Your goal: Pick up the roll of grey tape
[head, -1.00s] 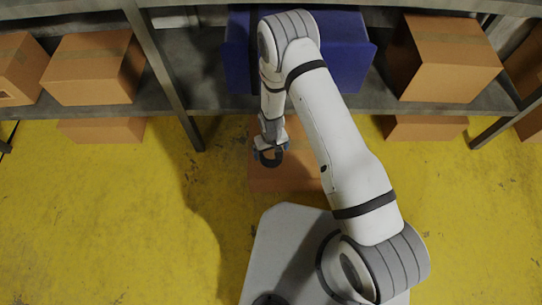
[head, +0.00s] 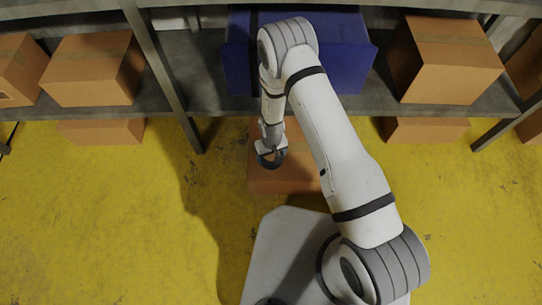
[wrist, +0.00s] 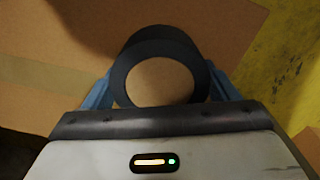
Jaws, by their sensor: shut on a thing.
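The roll of grey tape shows in the wrist view (wrist: 160,47) as a dark grey ring, with brown cardboard visible through its hole. My gripper (wrist: 161,85) has its blue fingers on opposite sides of the ring and is shut on it. In the head view the roll (head: 264,161) appears as a small dark ring at the end of my gripper (head: 270,154), in front of a cardboard box (head: 285,181). Whether the roll touches the box is hard to tell.
A shelf (head: 205,95) runs along the back, holding a blue container (head: 345,60) and cardboard boxes on the left (head: 95,75) and right (head: 445,65). More boxes sit underneath. The yellow floor (head: 100,220) is open at left and right.

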